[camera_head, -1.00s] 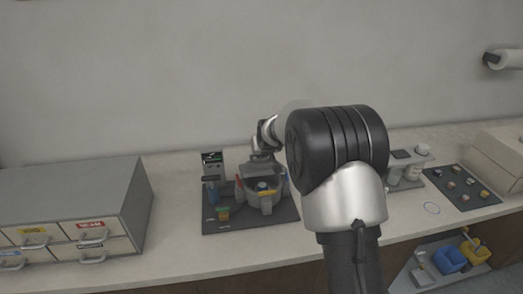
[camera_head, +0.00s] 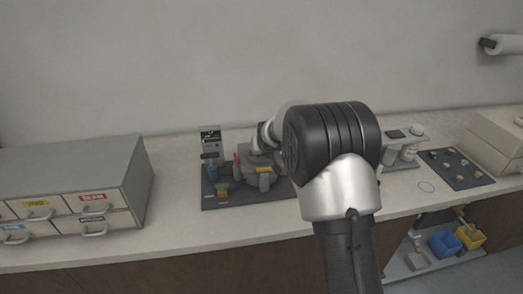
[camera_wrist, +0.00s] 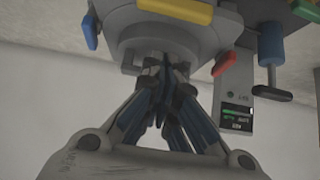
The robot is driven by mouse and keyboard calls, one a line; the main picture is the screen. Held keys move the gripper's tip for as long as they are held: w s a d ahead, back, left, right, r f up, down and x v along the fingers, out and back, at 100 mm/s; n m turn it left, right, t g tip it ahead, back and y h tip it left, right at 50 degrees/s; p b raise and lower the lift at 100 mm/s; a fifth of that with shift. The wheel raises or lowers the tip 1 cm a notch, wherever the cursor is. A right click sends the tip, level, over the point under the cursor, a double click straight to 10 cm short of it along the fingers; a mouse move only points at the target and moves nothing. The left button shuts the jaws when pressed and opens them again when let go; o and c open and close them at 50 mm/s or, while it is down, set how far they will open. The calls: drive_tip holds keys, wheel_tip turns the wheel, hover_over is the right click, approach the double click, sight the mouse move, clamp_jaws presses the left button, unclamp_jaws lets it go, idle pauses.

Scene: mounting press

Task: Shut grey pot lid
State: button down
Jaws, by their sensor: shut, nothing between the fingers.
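The grey pot (camera_head: 264,182) stands on a dark mat, with a yellow clamp at its front and a red one at its left. Its grey lid (camera_head: 254,163) lies down over the pot's top, and the inside is not visible. Whether it is fully seated I cannot tell. In the wrist view, the lid (camera_wrist: 165,32) fills the upper middle. My gripper (camera_wrist: 165,65) is shut and empty, its fingertips at the lid's edge, seemingly touching it. In the head view, my arm hides the fingertips and the pot's right side.
A control box (camera_head: 210,142) with a green display stands behind left of the pot. A blue-handled part (camera_head: 212,174) and small coloured pieces are on the mat (camera_head: 235,198). A drawer cabinet (camera_head: 75,175) stands left. A dark tray (camera_head: 455,168) lies right.

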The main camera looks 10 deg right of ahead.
idle(0.3)
wheel_tip(320, 180, up, 5)
drive_tip(key=p, duration=0.2)
drive_tip(key=shift+f+p, duration=0.2)
drive_tip(key=shift+p, duration=0.15)
drive_tip(key=s+f, duration=0.4)
drive_tip(key=s, duration=0.6)
drive_tip(key=s+r+g, duration=0.2)
drive_tip(key=s+r, duration=1.1)
drive_tip(key=s, duration=0.2)
drive_tip(key=s+r+g, duration=0.1)
drive_tip(key=s+g, duration=0.1)
drive_tip(key=s, duration=2.3)
drive_tip(key=shift+s+r, duration=0.3)
drive_tip(key=shift+r, duration=0.1)
drive_tip(key=c, duration=2.4)
unclamp_jaws()
drive_tip(key=shift+d, duration=0.1)
